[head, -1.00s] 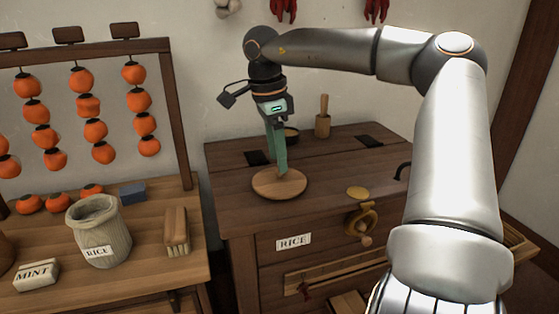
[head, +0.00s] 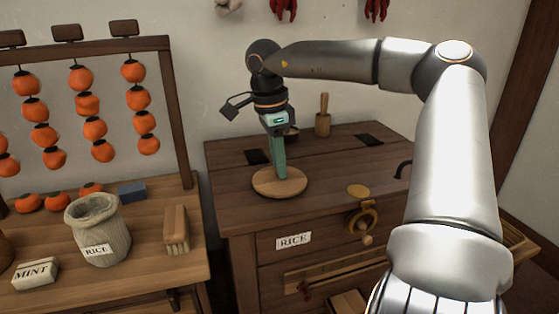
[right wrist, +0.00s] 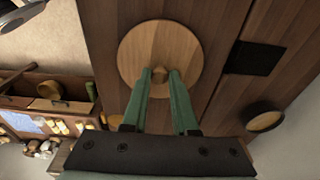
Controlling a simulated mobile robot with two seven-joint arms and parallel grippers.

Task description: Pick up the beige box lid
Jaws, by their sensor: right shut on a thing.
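The beige lid (head: 265,184) is a round, pale wooden disc lying flat on top of the dark wooden chest (head: 225,170). In the right wrist view the lid (right wrist: 142,50) has a small knob (right wrist: 160,72) at its middle. My right gripper (head: 279,173) points straight down over the lid. Its green fingers are shut on the knob, one on each side, as the wrist view (right wrist: 160,76) shows. The fingers hide most of the knob in the head view. My left gripper is not in view.
A wooden pestle in a mortar (head: 323,122) stands behind the lid. A brass disc (head: 358,191) lies to its right. A bench at left holds a rice sack (head: 98,232), a brush (head: 176,230) and a mint block (head: 35,272). Persimmons hang on a rack (head: 178,110).

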